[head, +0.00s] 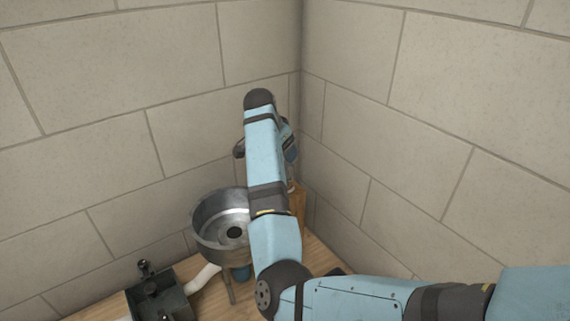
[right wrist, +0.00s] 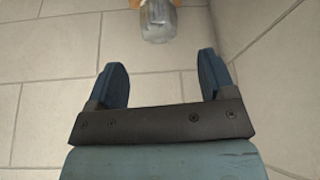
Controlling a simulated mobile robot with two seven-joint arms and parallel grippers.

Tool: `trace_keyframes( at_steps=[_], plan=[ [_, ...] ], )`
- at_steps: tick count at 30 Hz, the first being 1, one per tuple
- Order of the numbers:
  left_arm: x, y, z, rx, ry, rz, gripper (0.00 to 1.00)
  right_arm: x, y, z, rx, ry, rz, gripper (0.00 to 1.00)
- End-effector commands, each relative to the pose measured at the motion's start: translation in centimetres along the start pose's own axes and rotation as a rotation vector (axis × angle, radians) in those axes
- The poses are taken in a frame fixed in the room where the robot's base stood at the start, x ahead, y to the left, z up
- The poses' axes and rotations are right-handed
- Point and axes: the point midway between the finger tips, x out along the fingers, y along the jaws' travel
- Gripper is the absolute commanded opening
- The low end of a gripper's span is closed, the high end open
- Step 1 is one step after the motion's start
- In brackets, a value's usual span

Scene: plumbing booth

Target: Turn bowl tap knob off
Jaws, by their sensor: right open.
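A round grey metal bowl (head: 208,232) with a dark drain hole stands at the wall, partly covered by my right arm. My right gripper (right wrist: 163,82) is open, its two blue fingers spread with nothing between them. A grey, shiny, blurred object (right wrist: 157,22) on a wood-coloured piece shows beyond the fingertips at the top of the right wrist view; I cannot tell whether it is the tap knob. In the head view my arm hides most of the area behind the bowl, and no tap knob can be made out. My left gripper is out of view.
A dark box-like fixture (head: 160,297) with a small knob on top stands at the lower left, beside a white pipe (head: 205,277). A wooden post (head: 298,200) stands behind my arm. Tiled block walls (head: 420,110) meet in a corner close behind.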

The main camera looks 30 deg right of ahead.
Motion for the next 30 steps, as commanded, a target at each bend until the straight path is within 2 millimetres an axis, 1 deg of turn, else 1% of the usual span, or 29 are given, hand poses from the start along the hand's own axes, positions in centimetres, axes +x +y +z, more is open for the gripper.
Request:
trace_keyframes(
  at_steps=[1,6,9,12,16,27,30],
  plan=[
    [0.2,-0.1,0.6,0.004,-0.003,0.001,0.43,-1.0,0.0,0.0,0.003,0.002,-0.004,0.76],
    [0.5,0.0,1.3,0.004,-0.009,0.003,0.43,-4.2,0.0,0.0,0.001,0.001,-0.003,0.76],
    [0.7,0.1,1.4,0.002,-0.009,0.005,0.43,-5.5,0.0,0.0,0.002,0.001,-0.001,0.76],
    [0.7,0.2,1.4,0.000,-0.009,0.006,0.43,-6.2,0.0,0.0,0.002,0.000,-0.001,0.76],
    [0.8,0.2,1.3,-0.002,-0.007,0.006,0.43,-6.4,0.0,0.0,0.002,0.000,0.001,0.76],
    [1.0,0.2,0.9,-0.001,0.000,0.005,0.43,-6.4,0.0,0.0,0.001,0.000,0.001,0.76],
    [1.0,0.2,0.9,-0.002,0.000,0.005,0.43,-5.9,0.1,0.1,-0.009,-0.001,0.004,0.76]
  ],
)
